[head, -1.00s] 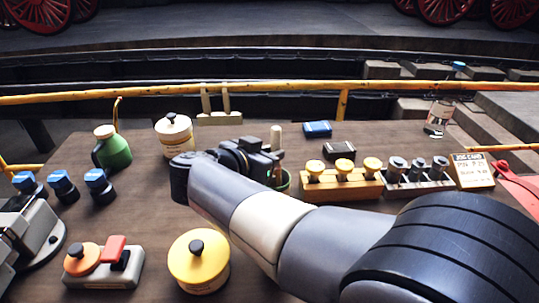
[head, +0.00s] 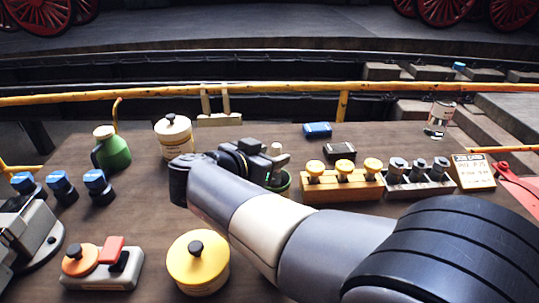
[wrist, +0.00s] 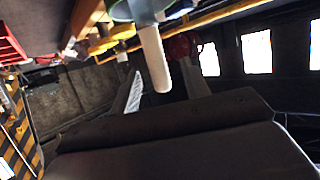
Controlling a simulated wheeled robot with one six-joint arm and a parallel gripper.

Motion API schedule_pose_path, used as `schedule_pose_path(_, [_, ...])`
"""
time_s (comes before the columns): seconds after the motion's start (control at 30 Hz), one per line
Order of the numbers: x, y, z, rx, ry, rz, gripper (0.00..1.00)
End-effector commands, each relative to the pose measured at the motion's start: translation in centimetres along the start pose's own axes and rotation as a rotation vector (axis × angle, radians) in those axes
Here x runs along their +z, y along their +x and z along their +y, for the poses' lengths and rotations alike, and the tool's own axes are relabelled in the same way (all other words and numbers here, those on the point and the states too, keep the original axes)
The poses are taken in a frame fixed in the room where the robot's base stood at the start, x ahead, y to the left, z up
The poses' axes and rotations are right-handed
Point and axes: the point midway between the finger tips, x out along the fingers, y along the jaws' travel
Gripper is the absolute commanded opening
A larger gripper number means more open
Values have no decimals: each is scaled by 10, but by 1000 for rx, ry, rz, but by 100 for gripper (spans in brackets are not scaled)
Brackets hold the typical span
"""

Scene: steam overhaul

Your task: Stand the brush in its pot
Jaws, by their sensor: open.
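The brush shows in the head view as a short pale handle end (head: 276,148) just beyond my gripper (head: 268,163). Its pot (head: 285,183), dark with a green rim, is partly hidden behind the gripper. In the wrist view the pale handle (wrist: 154,62) juts out of the pot's round greenish mouth (wrist: 135,9). The brush looks to stand inside the pot; its bristles are hidden. My gripper also shows in the wrist view (wrist: 163,88), its fingers apart on either side of the handle end, with gaps between them and it.
To the right stand a wooden block with yellow knobs (head: 343,190), a rack of grey-topped pieces (head: 418,188) and a job card (head: 473,172). A cream pot (head: 174,138) and a green bottle (head: 112,150) stand left. A yellow-lidded tin (head: 198,262) is nearer.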

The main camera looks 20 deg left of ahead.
Motion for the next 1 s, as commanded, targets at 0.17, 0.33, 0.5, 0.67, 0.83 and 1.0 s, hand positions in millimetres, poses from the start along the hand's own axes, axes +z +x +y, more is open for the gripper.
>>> schedule_pose_path(0.17, [0, -23, -1, -5, 1, 1, 44])
schedule_pose_path(0.33, [1, -58, -1, -6, 1, 0, 44])
schedule_pose_path(0.5, [0, -88, -1, -5, 1, 0, 44])
schedule_pose_path(0.67, [0, -104, 0, -2, 0, 0, 44])
schedule_pose_path(0.83, [0, -107, 0, -1, 1, 0, 44])
schedule_pose_path(1.0, [0, -107, 0, -1, 1, 0, 44])
